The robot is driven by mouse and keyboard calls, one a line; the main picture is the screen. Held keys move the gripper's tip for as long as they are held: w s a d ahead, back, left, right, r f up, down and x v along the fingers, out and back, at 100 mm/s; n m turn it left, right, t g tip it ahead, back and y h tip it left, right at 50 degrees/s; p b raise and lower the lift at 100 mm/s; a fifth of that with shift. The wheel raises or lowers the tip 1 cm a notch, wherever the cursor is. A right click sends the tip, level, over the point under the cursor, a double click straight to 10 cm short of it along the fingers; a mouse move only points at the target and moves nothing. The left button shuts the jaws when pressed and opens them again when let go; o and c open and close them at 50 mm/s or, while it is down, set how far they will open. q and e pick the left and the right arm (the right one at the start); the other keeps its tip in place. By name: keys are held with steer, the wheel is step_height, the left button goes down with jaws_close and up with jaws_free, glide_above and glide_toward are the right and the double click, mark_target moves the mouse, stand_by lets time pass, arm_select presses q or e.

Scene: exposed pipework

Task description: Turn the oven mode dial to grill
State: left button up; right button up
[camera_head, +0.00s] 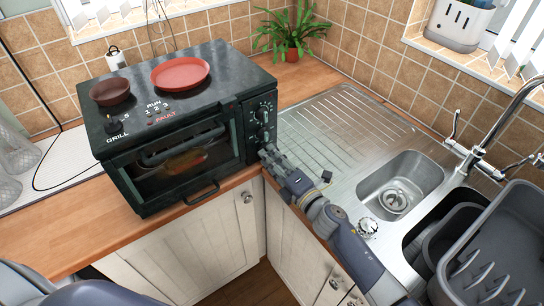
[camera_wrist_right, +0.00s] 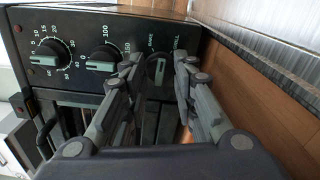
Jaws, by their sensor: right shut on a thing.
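The black oven (camera_head: 165,190) stands on the counter, its dial panel at the right of its front. In the right wrist view, the oven mode dial (camera_wrist_right: 160,70) is the dark knob nearest the panel's end, with BAKE and GRILL lettering beside it. Its light grip bar looks upright in that view. My right gripper (camera_wrist_right: 158,66) has one finger on each side of this dial and is shut on it. In the head view my right gripper (camera_head: 268,156) is at the low end of the panel and hides the mode dial. My left gripper is out of view.
Two other dials, a numbered one (camera_wrist_right: 102,62) and a timer-like one (camera_wrist_right: 50,58), sit beside the gripper. A red plate (camera_head: 180,73) and brown bowl (camera_head: 110,92) rest on the oven. The steel sink (camera_head: 400,185) and drainer lie to the right, with a grey rack (camera_head: 490,250).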

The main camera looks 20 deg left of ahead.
steer(key=m+p, duration=0.1)
steer(key=m, duration=0.4)
steer(key=shift+f, duration=0.15)
steer(key=shift+m, duration=0.3)
stand_by(0.3)
steer(key=o, duration=1.1)
steer(key=v, duration=0.7)
steer(key=shift+s+d, duration=0.2)
steer(key=shift+p, duration=0.35)
